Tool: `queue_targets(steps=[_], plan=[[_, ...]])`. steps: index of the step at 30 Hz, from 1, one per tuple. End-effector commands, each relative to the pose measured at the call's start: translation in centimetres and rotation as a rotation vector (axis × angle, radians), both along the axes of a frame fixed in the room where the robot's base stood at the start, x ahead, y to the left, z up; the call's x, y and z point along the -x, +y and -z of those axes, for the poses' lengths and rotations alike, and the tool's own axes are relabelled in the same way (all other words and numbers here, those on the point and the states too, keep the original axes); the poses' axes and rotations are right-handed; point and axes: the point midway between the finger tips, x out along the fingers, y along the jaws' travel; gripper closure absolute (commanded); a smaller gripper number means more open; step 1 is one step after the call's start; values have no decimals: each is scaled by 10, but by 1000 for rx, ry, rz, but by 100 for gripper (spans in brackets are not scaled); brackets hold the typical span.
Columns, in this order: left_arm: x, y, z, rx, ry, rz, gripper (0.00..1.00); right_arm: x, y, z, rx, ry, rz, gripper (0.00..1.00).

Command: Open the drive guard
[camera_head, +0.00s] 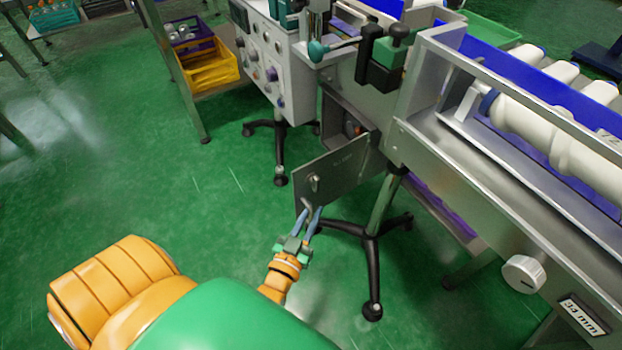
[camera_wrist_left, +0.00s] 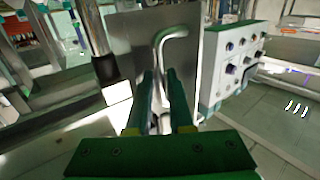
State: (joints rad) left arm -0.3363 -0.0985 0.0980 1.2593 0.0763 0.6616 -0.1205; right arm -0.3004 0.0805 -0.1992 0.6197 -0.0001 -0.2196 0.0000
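The drive guard (camera_head: 345,172) is a grey metal panel on the machine's lower side. It stands swung out from the housing, with part of the dark drive recess (camera_head: 352,126) showing behind it. In the left wrist view the guard (camera_wrist_left: 130,48) is upright, with a bent silver handle (camera_wrist_left: 160,50) on its face. My left gripper (camera_head: 311,216) is at the guard's free lower edge. In the left wrist view its two fingers (camera_wrist_left: 161,80) lie close on either side of the handle and appear shut on it. My right gripper is not in view.
A black-footed stand (camera_head: 372,255) is right of my left gripper, below the guard. A white control box (camera_head: 272,60) stands behind. The conveyor frame (camera_head: 480,190) with white bottles fills the right. Yellow crate (camera_head: 212,70) sits back left. Green floor at left is clear.

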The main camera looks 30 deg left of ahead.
Motion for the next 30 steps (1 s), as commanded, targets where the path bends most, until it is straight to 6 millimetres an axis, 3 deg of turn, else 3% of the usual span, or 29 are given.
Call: queue_targets(steps=[9,20,30], plan=[[2,0,0,0,1,0,73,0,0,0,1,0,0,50],[65,-12,1,0,2,1,73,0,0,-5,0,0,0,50],[70,-12,0,0,0,0,73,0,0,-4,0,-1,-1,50]])
